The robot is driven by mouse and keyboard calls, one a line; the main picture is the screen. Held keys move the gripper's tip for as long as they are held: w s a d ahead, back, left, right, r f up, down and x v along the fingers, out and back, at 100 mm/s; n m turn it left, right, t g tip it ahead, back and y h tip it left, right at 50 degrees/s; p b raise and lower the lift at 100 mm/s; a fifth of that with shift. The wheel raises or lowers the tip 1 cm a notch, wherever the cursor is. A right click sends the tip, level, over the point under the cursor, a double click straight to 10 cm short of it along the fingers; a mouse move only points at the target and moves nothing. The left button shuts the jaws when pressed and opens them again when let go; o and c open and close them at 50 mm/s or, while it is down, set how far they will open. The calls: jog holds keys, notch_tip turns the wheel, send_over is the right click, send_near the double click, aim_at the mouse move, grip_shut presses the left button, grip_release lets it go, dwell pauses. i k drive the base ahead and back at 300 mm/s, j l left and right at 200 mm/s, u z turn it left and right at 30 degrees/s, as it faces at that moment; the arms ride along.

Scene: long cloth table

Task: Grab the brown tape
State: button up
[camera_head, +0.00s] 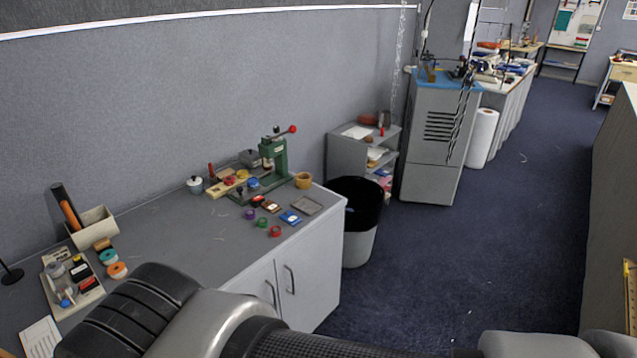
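A tan-brown ring-shaped roll (303,180), which looks like the brown tape, lies near the back right end of the grey worktop (190,240). It sits right of the green press (272,160), and nothing covers it. A small brown block-like item (102,244) lies at the left part of the worktop; I cannot tell what it is. My gripper is not in view. Only parts of my own arm cross the bottom of the view, in front of the worktop.
Several small coloured rolls, including a green one (262,222) and a red one (275,231), lie near the front edge. A grey tray (306,205) is close to the brown roll. A tray of small items (50,285) is left. A bin (358,240) stands right; floor beyond is clear.

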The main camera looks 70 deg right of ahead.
aim_at(303, 181)
jog(key=z, duration=2.1)
jog(key=i, duration=0.3)
jog(key=i+l, duration=0.15)
jog(key=i, duration=0.3)
jog(key=i+l+u, duration=0.1)
jog(key=i, duration=0.3)
jog(key=i+l, duration=0.25)
jog(key=i, duration=0.15)
jog(key=i+l, duration=0.15)
jog(key=i, duration=0.3)
jog(key=u, duration=0.05)
